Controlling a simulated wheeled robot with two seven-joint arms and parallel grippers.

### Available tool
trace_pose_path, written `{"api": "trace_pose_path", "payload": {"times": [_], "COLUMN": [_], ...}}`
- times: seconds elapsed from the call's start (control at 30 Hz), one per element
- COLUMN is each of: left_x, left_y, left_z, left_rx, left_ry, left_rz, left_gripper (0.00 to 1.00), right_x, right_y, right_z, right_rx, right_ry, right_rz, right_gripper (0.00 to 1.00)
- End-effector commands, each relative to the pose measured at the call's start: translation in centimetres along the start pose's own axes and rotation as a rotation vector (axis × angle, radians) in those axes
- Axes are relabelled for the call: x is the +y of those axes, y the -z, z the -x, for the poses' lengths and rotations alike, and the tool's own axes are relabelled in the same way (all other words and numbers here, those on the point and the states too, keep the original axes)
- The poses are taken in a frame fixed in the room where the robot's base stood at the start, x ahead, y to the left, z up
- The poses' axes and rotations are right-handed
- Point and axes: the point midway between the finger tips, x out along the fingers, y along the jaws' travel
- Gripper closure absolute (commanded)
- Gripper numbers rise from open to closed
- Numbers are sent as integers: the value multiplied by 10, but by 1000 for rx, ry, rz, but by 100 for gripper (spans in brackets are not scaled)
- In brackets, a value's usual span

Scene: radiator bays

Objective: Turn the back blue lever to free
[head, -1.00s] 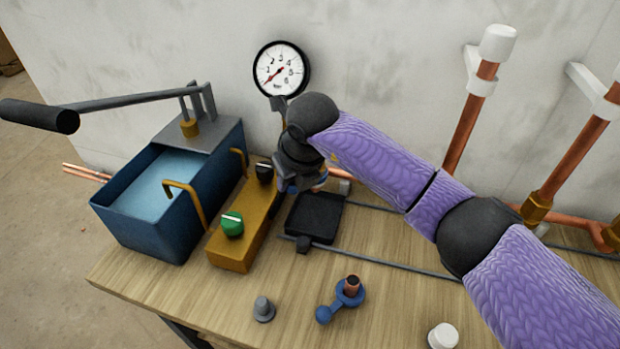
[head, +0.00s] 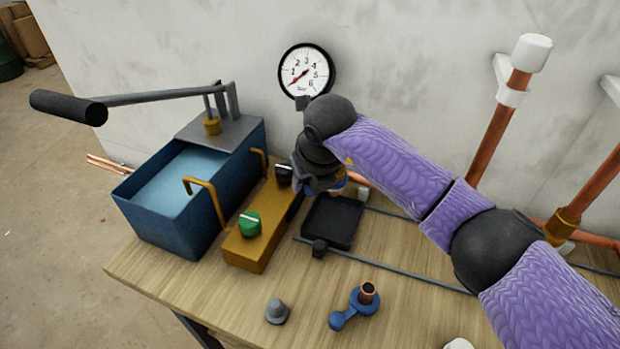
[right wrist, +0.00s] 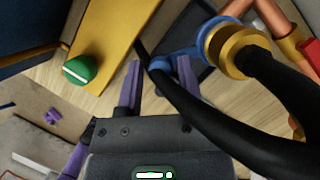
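The back blue lever (right wrist: 183,58) shows in the right wrist view as a blue arm with a rounded end, running to a blue collar beside a brass fitting. My right gripper (right wrist: 160,66) is open, its purple fingers on either side of the lever's rounded end. Contact cannot be told. In the head view my right gripper (head: 318,183) points down behind the yellow block, and my wrist hides most of the back lever. Another blue lever (head: 352,310) with a copper stub stands at the bench front. My left gripper is not in view.
A yellow block (head: 262,235) with a green knob (head: 250,223) and a black knob stands left of the gripper. Beyond it is a blue water tank (head: 165,215) with a long pump handle. A gauge (head: 305,72) and copper pipes are at the wall. A black hose (right wrist: 235,120) crosses the wrist view.

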Motion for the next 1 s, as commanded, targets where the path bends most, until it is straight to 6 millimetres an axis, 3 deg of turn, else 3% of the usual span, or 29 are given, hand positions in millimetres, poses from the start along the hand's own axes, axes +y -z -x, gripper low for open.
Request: {"api": "trace_pose_path", "payload": {"times": [0.03, 0.1, 0.37, 0.47, 0.7, 0.83, 1.0], "left_x": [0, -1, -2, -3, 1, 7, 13], "left_y": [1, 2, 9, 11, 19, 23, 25], "left_z": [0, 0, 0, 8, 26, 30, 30], "left_rx": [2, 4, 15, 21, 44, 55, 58], "left_ry": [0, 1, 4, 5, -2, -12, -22], "left_rz": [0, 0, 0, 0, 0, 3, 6], "left_gripper": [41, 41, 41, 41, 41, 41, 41], "right_x": [0, 0, 0, 0, 0, 0, 0], "right_y": [0, 0, 0, -2, -2, -1, 0], "right_z": [0, 0, 2, 18, 79, 96, 99], "right_rx": [0, 1, 1, -3, -3, -1, 2], "right_ry": [0, 0, 0, 0, 1, 0, 0], "right_rz": [0, 0, 1, 3, 4, 1, 1], "right_gripper": [41, 30, 30, 30, 30, 30, 30]}}
